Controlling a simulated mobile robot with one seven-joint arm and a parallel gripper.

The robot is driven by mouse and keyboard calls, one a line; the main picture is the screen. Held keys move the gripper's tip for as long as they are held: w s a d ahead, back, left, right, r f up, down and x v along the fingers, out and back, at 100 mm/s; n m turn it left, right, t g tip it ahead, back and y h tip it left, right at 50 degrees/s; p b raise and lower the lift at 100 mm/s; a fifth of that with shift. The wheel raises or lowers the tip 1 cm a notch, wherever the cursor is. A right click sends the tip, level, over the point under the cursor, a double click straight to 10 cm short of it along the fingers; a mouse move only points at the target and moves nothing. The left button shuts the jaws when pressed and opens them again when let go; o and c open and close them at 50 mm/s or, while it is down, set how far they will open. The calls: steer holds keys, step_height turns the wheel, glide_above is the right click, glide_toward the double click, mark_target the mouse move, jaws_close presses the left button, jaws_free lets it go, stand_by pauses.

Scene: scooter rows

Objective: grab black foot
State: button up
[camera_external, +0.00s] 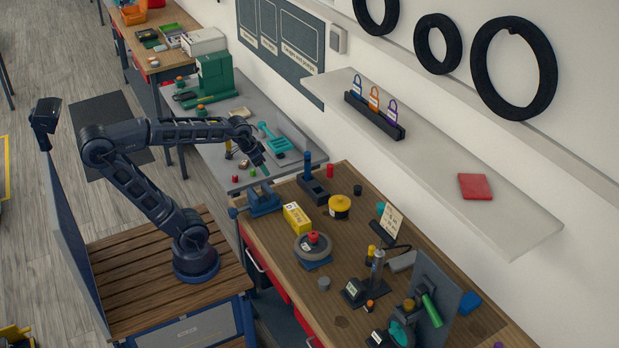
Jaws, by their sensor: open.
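I cannot tell for sure which thing is the black foot. One candidate is a small black cylinder (357,190) upright on the wooden bench, right of a red cylinder. Another small dark piece (280,155) lies by a teal tray on the grey bench. My gripper (262,168) is open and points down over the near edge of the grey bench, close to a blue vise. It is left of the black cylinder and apart from it. My gripper's fingers are small and dark here, and nothing shows between them.
A blue vise (264,202) and a blue post stand (309,178) rise at the wooden bench's left end. A yellow box (297,218), yellow round tin (340,206) and grey wheel-like disc (312,246) sit nearby. A grey shelf (440,170) overhangs the back.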

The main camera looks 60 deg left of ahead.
steer(key=w+f, duration=0.1)
steer(key=w, duration=1.2)
steer(key=m+h, duration=0.1)
steer(key=m, duration=0.1)
glide_above(358, 187)
steer(key=s, duration=0.4)
step_height(358, 187, down, 21)
steer(key=x, duration=0.5)
steer(key=shift+s+d+f, duration=0.1)
steer(key=shift+f, duration=0.3)
steer(key=shift+x, duration=2.6)
steer(key=shift+a, duration=0.3)
steer(key=c, duration=1.1)
